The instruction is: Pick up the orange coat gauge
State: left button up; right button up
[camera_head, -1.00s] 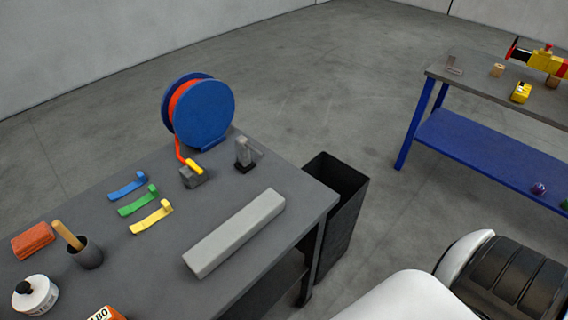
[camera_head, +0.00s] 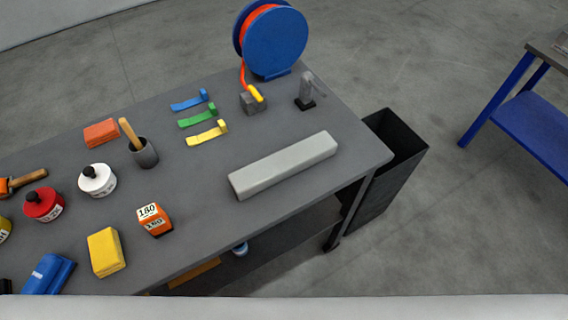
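Several orange things are on the grey workbench (camera_head: 205,240), and I cannot tell for sure which is the coat gauge. An orange block with white labels reading 180 (camera_head: 154,220) stands near the front edge. A flat orange-red block (camera_head: 101,133) lies further back on the left. An orange tool with a wooden handle (camera_head: 28,178) lies at the far left, partly cut off by the picture edge. Neither of my grippers is in view.
A long grey bar (camera_head: 284,165) lies on the right part of the bench. A blue hose reel (camera_head: 273,42) stands at the back. Blue, green and yellow strips (camera_head: 207,133), bottles and a yellow block (camera_head: 106,252) surround the orange things. A black bin (camera_head: 395,140) stands right.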

aim_at(151, 217)
jog(key=u, duration=1.25)
